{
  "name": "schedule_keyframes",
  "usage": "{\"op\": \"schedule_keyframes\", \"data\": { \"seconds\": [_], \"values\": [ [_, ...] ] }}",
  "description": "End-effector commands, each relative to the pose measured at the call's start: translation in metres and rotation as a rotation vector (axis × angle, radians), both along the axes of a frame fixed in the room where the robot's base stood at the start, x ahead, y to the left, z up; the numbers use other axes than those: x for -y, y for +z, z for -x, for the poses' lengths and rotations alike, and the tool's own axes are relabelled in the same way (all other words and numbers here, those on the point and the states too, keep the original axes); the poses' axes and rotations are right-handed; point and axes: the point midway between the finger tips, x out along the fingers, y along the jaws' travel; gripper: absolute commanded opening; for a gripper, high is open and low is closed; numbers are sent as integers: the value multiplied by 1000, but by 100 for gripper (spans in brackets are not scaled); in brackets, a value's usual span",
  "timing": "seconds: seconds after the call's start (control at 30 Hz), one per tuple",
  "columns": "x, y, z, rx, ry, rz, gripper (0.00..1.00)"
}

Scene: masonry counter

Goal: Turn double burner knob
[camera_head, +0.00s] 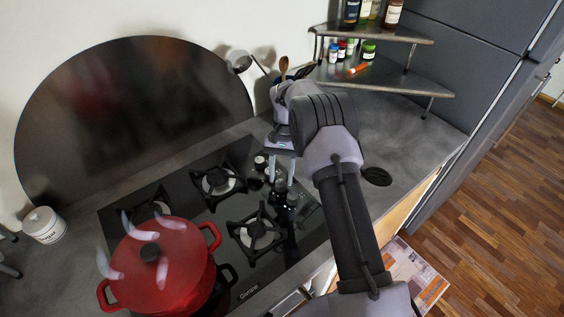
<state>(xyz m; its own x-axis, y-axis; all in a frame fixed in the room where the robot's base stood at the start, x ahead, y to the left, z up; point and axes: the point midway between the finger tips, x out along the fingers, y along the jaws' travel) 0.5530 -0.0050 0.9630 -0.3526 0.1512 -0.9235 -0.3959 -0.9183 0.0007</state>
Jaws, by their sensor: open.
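The black gas cooktop (190,213) is set in the counter, with its column of dark knobs (291,199) along the right side. My gripper (280,178) is open and points down over the upper part of that knob column. Its two light fingers are close to the knobs, but I cannot tell whether they touch one. My gripper and arm hide part of the knob column. I cannot tell which knob is the double burner knob.
A red lidded pot (165,265) steams on the front left burner. A white jar (43,225) stands at the far left. A corner shelf (420,83) with bottles stands behind my arm.

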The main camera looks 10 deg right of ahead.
Motion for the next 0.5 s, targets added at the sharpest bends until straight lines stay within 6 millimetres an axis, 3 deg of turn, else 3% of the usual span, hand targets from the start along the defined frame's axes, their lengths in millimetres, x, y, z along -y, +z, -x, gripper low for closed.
{"op": "schedule_keyframes", "data": {
  "seconds": [0.3, 0.5],
  "values": [
    [12, 77, -28, 3, -3, 0, 41],
    [15, 96, -36, 1, -1, 0, 41]
  ]
}}
